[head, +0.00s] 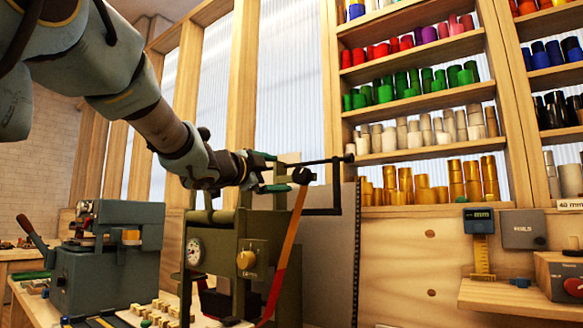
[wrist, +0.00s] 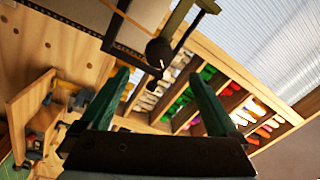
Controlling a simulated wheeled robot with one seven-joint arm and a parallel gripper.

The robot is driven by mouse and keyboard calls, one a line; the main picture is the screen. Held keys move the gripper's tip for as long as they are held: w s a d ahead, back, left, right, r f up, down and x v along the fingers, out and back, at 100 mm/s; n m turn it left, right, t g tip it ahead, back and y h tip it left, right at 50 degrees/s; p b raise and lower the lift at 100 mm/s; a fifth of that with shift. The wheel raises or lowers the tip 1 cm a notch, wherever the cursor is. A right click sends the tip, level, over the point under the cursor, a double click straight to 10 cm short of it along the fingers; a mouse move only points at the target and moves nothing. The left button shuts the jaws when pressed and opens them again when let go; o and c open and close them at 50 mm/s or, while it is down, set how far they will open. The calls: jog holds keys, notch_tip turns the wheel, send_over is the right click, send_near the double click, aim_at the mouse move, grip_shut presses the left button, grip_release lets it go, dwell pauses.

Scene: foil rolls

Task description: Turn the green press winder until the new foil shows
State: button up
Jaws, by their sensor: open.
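The green press (head: 225,262) stands on the bench, with a round dial and a yellow knob on its front. A black winder rod (head: 325,160) with a dark ball end sticks out at its upper right. An orange-to-red foil strip (head: 288,245) runs down from a dark roller into the press. My gripper (head: 282,173) is open, with its green fingers pointing right, above the press. In the wrist view, my gripper (wrist: 158,76) has nothing between its fingers; a dark round knob (wrist: 159,52) on a rod appears beyond the fingertips. I cannot tell its exact distance.
A blue-grey machine (head: 110,255) with a lever stands to the left. Shelves of coloured foil rolls (head: 415,85) fill the back right. A wooden ledge (head: 520,297) with a red-knobbed box is at the right. A grey panel stands behind the press.

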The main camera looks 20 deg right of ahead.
aim_at(300, 174)
jog(key=w+d+n+p, duration=0.1)
jog(key=d+n+p, duration=0.1)
jog(key=n, duration=0.3)
jog(key=w+d+n+y+p, duration=0.1)
jog(key=w+d+n+p, duration=0.1)
jog(key=d+n+p, duration=0.1)
jog(key=w+d+r+n+p, duration=0.1)
jog(key=w+d+n+p, duration=0.1)
jog(key=n, duration=0.4)
jog(key=shift+d+n+t+p, duration=0.3)
jog(key=shift+d+t+p, duration=0.15)
jog(key=shift+d, duration=0.75)
jog(key=shift+c, duration=0.3)
jog(key=c, duration=1.3)
jog(key=shift+f+m+b, duration=0.3)
jog(key=shift+m+b, duration=0.7)
jog(key=shift+m, duration=0.1)
jog(key=m+b, duration=0.1)
jog(key=m, duration=0.2)
jog(key=shift+r, duration=0.2)
